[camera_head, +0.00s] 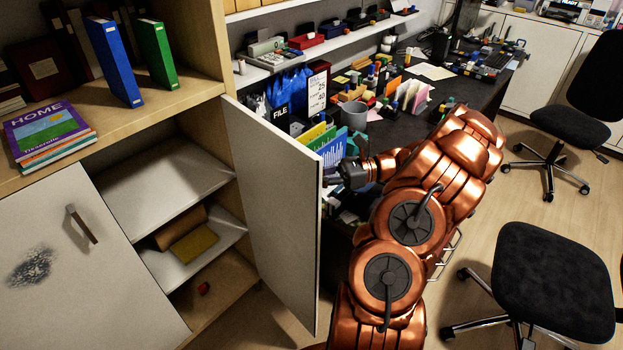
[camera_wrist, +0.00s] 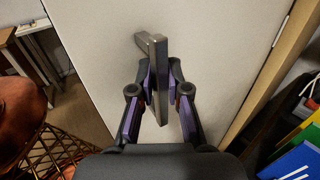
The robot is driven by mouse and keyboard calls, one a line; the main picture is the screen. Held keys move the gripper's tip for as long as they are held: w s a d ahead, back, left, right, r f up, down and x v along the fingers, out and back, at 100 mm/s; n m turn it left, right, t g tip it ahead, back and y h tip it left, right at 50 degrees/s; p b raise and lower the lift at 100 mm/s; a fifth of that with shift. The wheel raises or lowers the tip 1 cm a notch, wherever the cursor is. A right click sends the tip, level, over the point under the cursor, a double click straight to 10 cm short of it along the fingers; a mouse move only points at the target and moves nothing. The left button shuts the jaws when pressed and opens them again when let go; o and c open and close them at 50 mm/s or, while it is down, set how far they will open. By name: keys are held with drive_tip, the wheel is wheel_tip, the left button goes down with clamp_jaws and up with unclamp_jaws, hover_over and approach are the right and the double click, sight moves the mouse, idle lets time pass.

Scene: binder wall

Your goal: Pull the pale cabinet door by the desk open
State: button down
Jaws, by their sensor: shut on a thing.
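The pale cabinet door (camera_head: 272,198) by the desk stands swung out from the cabinet, with the shelves behind it showing. Its outer face fills the middle of the wrist view (camera_wrist: 100,45). My gripper (camera_wrist: 167,88) is shut on the metal bar handle (camera_wrist: 155,52) of this door, one finger on each side of the bar. In the head view my gripper (camera_head: 336,177) is at the far side of the door's free edge, and the handle is hidden there behind the door.
The open compartment has white shelves (camera_head: 165,185) with a brown roll and a yellow item. A second pale door (camera_head: 75,265) at left is shut. The dark desk (camera_head: 480,95) is crowded. Black chairs (camera_head: 555,285) stand on the floor at right.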

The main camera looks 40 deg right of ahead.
idle(0.3)
drive_tip(key=c, duration=1.2)
unclamp_jaws()
